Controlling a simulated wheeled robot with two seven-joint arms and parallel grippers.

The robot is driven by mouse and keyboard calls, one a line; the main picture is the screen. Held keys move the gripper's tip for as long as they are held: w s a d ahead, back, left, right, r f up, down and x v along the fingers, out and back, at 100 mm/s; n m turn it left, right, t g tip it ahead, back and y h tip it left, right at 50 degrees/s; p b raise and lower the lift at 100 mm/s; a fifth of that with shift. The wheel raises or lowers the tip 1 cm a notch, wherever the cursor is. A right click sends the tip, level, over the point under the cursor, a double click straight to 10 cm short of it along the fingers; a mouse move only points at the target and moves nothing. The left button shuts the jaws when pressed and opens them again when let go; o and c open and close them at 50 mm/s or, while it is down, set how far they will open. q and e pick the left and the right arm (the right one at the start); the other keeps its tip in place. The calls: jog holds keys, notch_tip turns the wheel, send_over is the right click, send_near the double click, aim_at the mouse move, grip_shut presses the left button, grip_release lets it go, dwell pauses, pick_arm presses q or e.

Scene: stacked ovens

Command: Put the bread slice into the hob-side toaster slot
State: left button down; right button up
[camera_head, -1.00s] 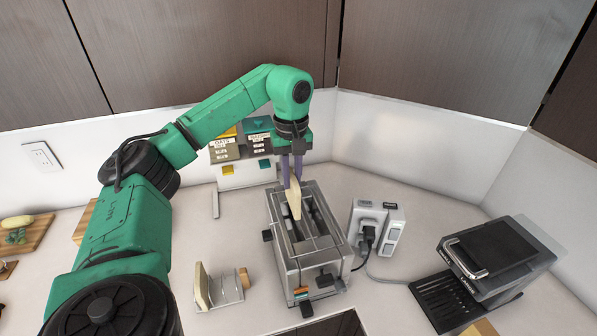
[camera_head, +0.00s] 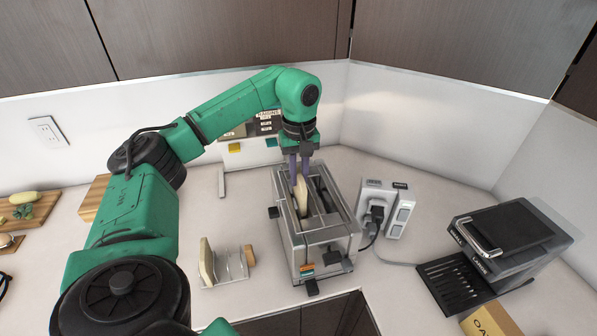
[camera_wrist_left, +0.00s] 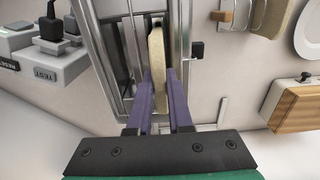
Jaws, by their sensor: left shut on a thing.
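The bread slice (camera_head: 302,199) is pale and thin and stands on edge between the purple fingers of my left gripper (camera_head: 301,178). The gripper is shut on it from above. The silver toaster (camera_head: 331,245) has two long slots; the slice is at the left one in the head view, its lower part apparently down between the rails. In the left wrist view the slice (camera_wrist_left: 158,72) lies between the fingertips (camera_wrist_left: 159,80), along a slot beside the toaster's metal rails (camera_wrist_left: 178,30). How deep it sits is hidden. My right gripper is not in view.
A rack (camera_head: 231,267) with another bread slice stands left of the toaster. A white power block (camera_head: 400,214) with a plug and a black coffee machine (camera_head: 512,240) are to the right. A cutting board (camera_head: 38,209) lies far left. A dark panel (camera_head: 335,318) is at the front.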

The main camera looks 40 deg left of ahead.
pick_arm(q)
jog(key=shift+a+f, duration=0.1)
jog(key=c, duration=0.8)
grip_release()
jog(key=shift+o, duration=0.2)
notch_tip(320, 180, up, 6)
jog(key=shift+f+b, duration=0.1)
jog(key=shift+b, duration=0.65)
notch_tip(320, 180, up, 9)
jog(key=p, duration=0.5)
jog(key=shift+f, duration=0.15)
